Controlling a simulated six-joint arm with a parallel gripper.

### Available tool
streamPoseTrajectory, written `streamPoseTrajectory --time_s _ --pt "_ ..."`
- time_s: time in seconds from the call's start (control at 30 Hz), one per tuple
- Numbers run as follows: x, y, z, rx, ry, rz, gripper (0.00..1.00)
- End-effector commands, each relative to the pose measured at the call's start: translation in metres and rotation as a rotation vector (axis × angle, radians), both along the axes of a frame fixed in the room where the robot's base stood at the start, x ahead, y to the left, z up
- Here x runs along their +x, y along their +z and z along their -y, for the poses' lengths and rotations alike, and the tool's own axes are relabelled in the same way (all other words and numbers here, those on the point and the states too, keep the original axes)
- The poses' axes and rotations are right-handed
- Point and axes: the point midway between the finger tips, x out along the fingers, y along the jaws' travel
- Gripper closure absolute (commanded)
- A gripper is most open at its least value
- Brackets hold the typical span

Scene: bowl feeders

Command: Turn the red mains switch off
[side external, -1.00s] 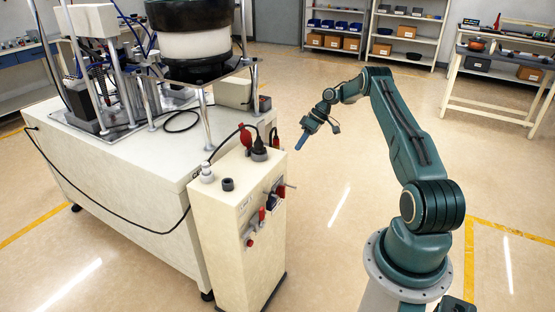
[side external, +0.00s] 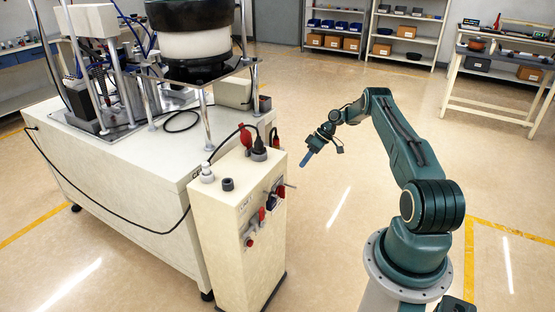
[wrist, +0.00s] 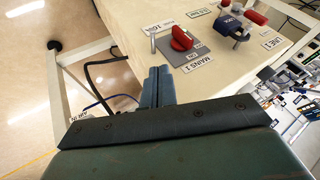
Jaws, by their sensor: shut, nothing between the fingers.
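The red mains switch (wrist: 181,39) is a rotary knob on a grey plate, beside a label reading "MAINS 1", on the cream cabinet (wrist: 130,18). In the side view, the cabinet (side external: 228,255) carries several red parts on its right-hand face; I cannot tell which is the mains switch. My gripper (side external: 304,161) is to the right of this face, pointing down and left, with a visible gap to it. In the wrist view my gripper (wrist: 158,72) has its fingers together, empty, below and left of the knob in the picture and apart from it.
A blue padlock-like part (wrist: 229,23) with a red handle sits right of the mains switch, by a "LINE 1" label. A thin metal pin (wrist: 152,40) stands left of the knob. A large bowl feeder machine (side external: 120,160) stands behind the cabinet. Floor beneath my arm is clear.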

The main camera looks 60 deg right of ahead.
Motion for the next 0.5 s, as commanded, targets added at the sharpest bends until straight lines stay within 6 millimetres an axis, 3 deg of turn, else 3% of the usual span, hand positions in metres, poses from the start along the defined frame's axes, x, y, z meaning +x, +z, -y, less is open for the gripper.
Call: streamPoseTrajectory --time_s 0.4,0.5 --pt "0.024 -0.052 -0.031 0.002 0.001 -0.001 1.00" --pt "0.028 -0.057 -0.037 0.001 0.000 0.000 1.00"
